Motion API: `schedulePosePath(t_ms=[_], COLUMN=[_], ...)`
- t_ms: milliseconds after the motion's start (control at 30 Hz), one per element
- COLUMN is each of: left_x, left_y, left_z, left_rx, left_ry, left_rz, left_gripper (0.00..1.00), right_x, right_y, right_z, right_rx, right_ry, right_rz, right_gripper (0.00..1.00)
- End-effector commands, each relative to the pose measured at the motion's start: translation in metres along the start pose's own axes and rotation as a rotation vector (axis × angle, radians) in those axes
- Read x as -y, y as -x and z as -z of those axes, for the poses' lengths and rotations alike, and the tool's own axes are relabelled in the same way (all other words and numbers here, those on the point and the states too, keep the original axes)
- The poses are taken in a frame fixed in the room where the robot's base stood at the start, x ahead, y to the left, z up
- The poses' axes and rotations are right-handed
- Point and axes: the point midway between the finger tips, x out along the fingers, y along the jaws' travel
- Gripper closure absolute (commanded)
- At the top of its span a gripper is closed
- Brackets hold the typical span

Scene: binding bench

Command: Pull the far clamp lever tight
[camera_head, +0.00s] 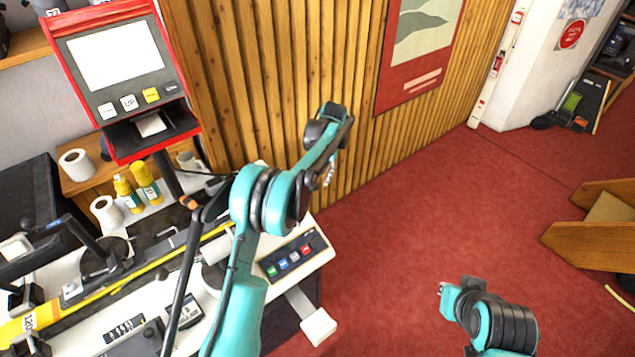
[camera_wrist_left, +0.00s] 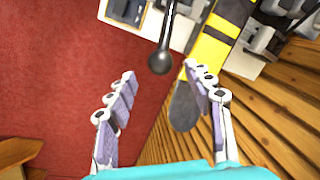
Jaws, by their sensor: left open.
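In the left wrist view a dark lever (camera_wrist_left: 166,28) with a round black knob hangs between the fingers of my left gripper (camera_wrist_left: 161,72). The fingers are open, apart from the knob, and hold nothing. A yellow bar (camera_wrist_left: 213,48) with a rounded black end passes by the right finger. In the head view the left arm reaches over the bench's right end, and its gripper (camera_head: 328,176) is small and partly hidden behind the forearm. Black levers stand along the yellow bar at left; I cannot tell which one the wrist view shows. My right arm is at lower right, its fingers unclear.
The white bench machine has a button panel (camera_head: 292,258) at its right end. A red-framed screen (camera_head: 118,60), yellow bottles (camera_head: 128,194) and paper rolls (camera_head: 76,165) stand behind. A slatted wood wall (camera_head: 270,80) rises behind my left arm.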

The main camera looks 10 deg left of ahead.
Motion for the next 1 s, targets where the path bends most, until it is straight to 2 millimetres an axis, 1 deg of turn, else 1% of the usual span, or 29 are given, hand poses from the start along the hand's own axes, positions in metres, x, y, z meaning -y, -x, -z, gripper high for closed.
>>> schedulePosePath(t_ms=[33, 200, 333, 500, 733, 767, 800, 867, 900, 933, 1000], left_x=[0.000, 0.000, 0.000, 0.000, 0.000, 0.000, 0.000, 0.000, 0.000, 0.000, 0.000], left_y=[-0.010, -0.039, -0.054, -0.063, -0.064, -0.064, -0.063, -0.063, -0.063, -0.063, -0.063], left_z=[0.000, 0.000, 0.000, 0.000, 0.000, 0.000, 0.000, 0.000, 0.000, 0.000, 0.000], left_rx=[0.000, -0.001, -0.001, -0.001, -0.001, -0.001, -0.001, -0.001, -0.001, -0.001, -0.001], left_ry=[0.001, 0.001, 0.001, 0.001, 0.001, 0.001, 0.001, 0.001, 0.001, 0.001, 0.001], left_rz=[0.000, 0.000, 0.000, 0.000, 0.000, 0.000, 0.000, 0.000, 0.000, 0.000, 0.000], left_gripper=[0.48, 0.48, 0.48, 0.48, 0.48, 0.56, 0.66, 0.82, 0.93, 1.00, 1.00], right_x=[0.000, 0.000, 0.000, 0.000, 0.000, 0.000, 0.000, 0.000, 0.000, 0.000, 0.000], right_y=[-0.002, -0.005, -0.006, -0.006, -0.006, -0.006, -0.006, -0.006, -0.006, -0.006, -0.006], right_z=[-0.002, -0.003, -0.004, -0.004, -0.004, -0.004, -0.004, -0.004, -0.004, -0.004, -0.004], right_rx=[0.000, 0.000, 0.000, 0.000, 0.000, 0.000, 0.000, 0.000, 0.000, 0.000, 0.000], right_ry=[0.000, 0.000, 0.000, 0.000, 0.000, 0.000, 0.000, 0.000, 0.000, 0.000, 0.000], right_rz=[0.000, 0.000, 0.000, 0.000, 0.000, 0.000, 0.000, 0.000, 0.000, 0.000, 0.000], right_gripper=[1.00, 1.00, 1.00, 1.00, 1.00, 1.00, 1.00, 1.00, 1.00, 1.00, 1.00])
